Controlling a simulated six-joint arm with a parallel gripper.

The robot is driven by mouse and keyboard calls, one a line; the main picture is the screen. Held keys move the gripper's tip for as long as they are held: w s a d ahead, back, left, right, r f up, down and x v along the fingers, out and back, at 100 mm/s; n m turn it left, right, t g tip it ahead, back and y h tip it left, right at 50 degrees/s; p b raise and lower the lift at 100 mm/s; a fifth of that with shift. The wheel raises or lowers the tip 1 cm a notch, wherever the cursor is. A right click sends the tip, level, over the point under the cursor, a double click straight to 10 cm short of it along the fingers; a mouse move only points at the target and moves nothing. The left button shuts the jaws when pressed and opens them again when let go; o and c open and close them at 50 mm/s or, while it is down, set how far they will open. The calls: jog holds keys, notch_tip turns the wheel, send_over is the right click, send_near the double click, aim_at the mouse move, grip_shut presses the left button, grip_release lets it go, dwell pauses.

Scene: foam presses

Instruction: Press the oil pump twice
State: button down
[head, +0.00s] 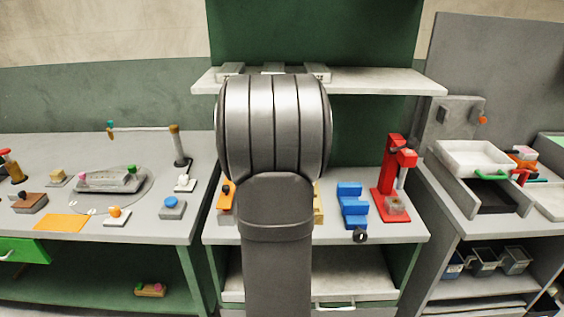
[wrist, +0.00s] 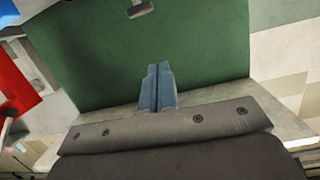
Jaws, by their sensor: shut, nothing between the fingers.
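A small amber body with a red top (head: 12,166) stands at the far left edge of the left bench in the head view. It looks like the oil pump, though it is small and partly cut off. My gripper (wrist: 157,88) shows in the wrist view as two blue-grey fingers, shut together and empty. A green panel lies beyond the fingertips. In the head view my own arm hides the gripper. The gripper is not near the amber body, which I cannot make out in the wrist view.
My arm blocks the middle bench. A red press (head: 390,178) and a blue vise-like block (head: 352,205) stand right of it. A pale shelf (head: 400,85) hangs above. The left bench holds a grey round plate (head: 147,185), an orange mat (head: 62,223) and a post (head: 180,148) with a bar.

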jog(key=shift+d+r+n+y, duration=0.15)
jog(key=shift+d+r+n, duration=0.1)
jog(key=shift+d, duration=0.2)
jog(key=shift+d+r+n+y, duration=0.15)
jog(key=shift+d+r+n, duration=0.1)
jog(key=shift+d, duration=0.2)
jog(key=shift+w, duration=0.1)
jog(key=w+f, duration=0.2)
jog(key=w, duration=0.1)
jog(key=w+f, duration=0.1)
jog(key=w, duration=0.2)
jog(key=w+f, duration=0.2)
jog(key=w, duration=0.1)
jog(key=shift+w+f, duration=0.3)
jog(key=shift+w, duration=0.05)
jog(key=shift+f, duration=0.4)
